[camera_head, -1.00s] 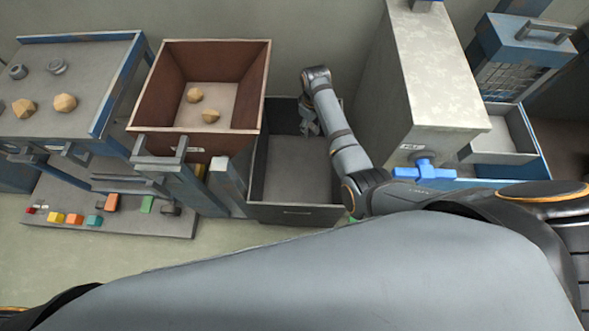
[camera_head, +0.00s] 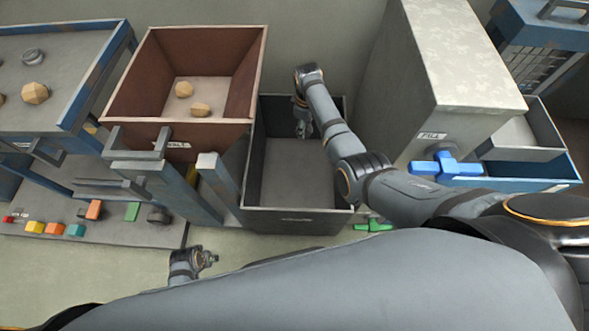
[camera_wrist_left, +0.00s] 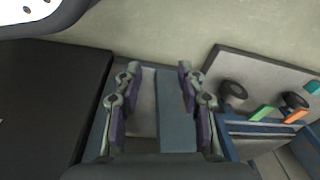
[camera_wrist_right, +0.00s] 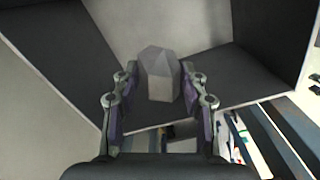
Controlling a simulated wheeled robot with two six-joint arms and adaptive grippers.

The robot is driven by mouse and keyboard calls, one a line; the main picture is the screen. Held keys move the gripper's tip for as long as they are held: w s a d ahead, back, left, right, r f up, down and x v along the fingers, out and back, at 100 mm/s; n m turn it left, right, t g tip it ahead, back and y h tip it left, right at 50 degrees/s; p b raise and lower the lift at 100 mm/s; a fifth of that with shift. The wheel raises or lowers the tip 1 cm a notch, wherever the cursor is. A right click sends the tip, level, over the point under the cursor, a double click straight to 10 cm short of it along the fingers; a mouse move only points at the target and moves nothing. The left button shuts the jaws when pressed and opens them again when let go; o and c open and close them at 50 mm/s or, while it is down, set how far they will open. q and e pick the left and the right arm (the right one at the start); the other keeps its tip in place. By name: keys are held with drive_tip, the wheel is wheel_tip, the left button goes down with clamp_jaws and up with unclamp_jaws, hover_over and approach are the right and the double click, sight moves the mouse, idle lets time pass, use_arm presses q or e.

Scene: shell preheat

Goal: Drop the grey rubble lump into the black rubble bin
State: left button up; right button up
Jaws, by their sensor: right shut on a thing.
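The black rubble bin (camera_head: 295,224) stands in the middle of the head view, with its open top facing up. My right gripper (camera_head: 303,130) reaches into the far part of the bin's opening. In the right wrist view the grey rubble lump (camera_wrist_right: 158,76) sits between the fingertips of my right gripper (camera_wrist_right: 157,92), which is shut on it. How high the lump is above the bin floor is hard to tell. My left gripper (camera_head: 210,258) is low at the front left of the bin. Its fingers (camera_wrist_left: 160,85) stand wide apart and empty in the left wrist view.
A brown bin (camera_head: 180,136) with two tan lumps is left of the black bin. A blue-edged table (camera_head: 75,65) with tan lumps is farther left. A tall grey cabinet (camera_head: 455,55) and a blue valve handle (camera_head: 445,168) are on the right. Coloured blocks (camera_head: 54,228) sit low left.

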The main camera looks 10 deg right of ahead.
wheel_tip(320, 180, down, 3)
drive_tip(key=b, duration=0.3)
drive_tip(key=shift+f, duration=0.15)
use_arm(q)
wheel_tip(320, 180, up, 11)
drive_tip(key=w+d, duration=0.2)
drive_tip(key=shift+d+h, duration=0.3)
drive_tip(key=shift+d, duration=0.1)
drive_tip(key=shift+r, duration=0.1)
use_arm(e)
drive_tip(key=o, duration=1.3)
wheel_tip(320, 180, up, 12)
